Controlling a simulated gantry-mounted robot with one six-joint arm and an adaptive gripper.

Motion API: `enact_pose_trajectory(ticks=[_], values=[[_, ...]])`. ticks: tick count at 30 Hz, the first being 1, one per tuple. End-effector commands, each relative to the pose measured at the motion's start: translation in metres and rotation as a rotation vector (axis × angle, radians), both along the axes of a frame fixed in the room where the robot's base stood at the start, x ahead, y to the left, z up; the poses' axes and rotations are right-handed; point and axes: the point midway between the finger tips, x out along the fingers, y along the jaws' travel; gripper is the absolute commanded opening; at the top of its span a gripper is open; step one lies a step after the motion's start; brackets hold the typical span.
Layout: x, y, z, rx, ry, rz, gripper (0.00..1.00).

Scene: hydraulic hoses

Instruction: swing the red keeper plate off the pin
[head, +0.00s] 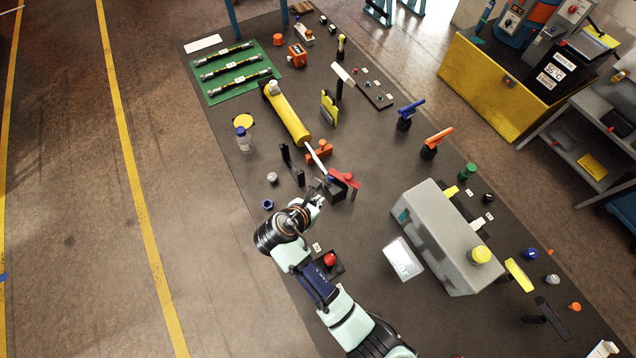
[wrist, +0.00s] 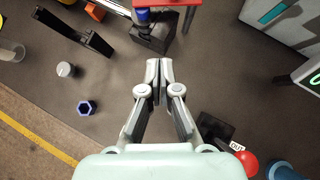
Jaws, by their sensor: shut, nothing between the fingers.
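The red keeper plate (head: 345,179) lies across the top of a black block (head: 335,194) at the end of the yellow cylinder's pale rod. In the wrist view only an edge of the red plate (wrist: 172,2) shows at the top, above the black block (wrist: 155,36). A blue-topped piece (wrist: 143,16), perhaps the pin's head, stands by the block, left of the plate. My gripper (head: 319,188) is close beside the block. In the wrist view its fingertips (wrist: 158,66) are together and empty, below the block and apart from the plate.
The yellow cylinder (head: 287,114) with its rod lies up-left of the block. A black bracket (wrist: 75,32), a grey knob (wrist: 65,69) and a blue hex nut (wrist: 86,107) are to the left. A red button (head: 330,260) and a grey housing (head: 440,235) stand nearby.

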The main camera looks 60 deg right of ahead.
Motion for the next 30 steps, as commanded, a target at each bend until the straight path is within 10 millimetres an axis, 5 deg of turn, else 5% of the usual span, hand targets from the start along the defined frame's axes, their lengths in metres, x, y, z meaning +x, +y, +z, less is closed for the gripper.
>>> enact_pose_trajectory(ticks=[11, 25, 30], values=[[-0.002, -0.005, -0.005, 0.002, 0.002, -0.006, 0.0], [-0.007, -0.072, -0.073, 0.002, 0.003, -0.008, 0.0], [-0.008, -0.099, -0.07, 0.002, 0.001, -0.008, 0.0]])
